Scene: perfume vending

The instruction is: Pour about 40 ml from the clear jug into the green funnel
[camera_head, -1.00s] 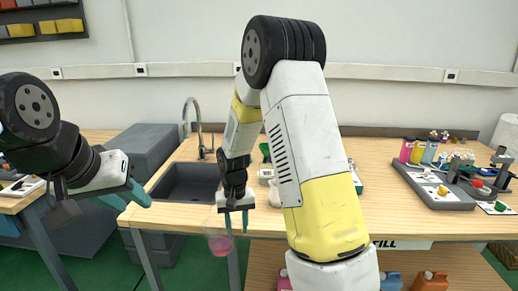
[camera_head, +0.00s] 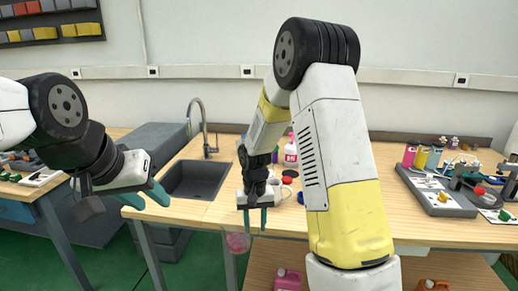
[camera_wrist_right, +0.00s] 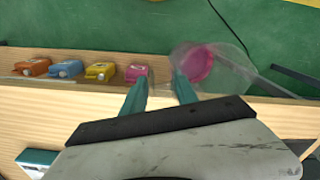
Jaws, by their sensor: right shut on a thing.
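The clear jug (camera_head: 237,243) holds some pink liquid. It hangs in front of the table's front edge, and it also shows in the right wrist view (camera_wrist_right: 222,68). My right gripper (camera_head: 254,222) is shut on the jug, whose body sits to one side of the fingers. The exact grip on its clear handle is hard to make out. My left gripper (camera_head: 147,196) is open and empty, near the left front corner of the table. I cannot make out the green funnel; my right arm covers part of the worktop.
The wooden worktop (camera_head: 405,215) has a sink (camera_head: 195,180) with a tap at left. A pink-labelled white bottle (camera_head: 290,155) stands behind my right arm. A grey tray (camera_head: 437,200) with small parts is at right. Several coloured bottles (camera_wrist_right: 100,71) stand on the lower shelf.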

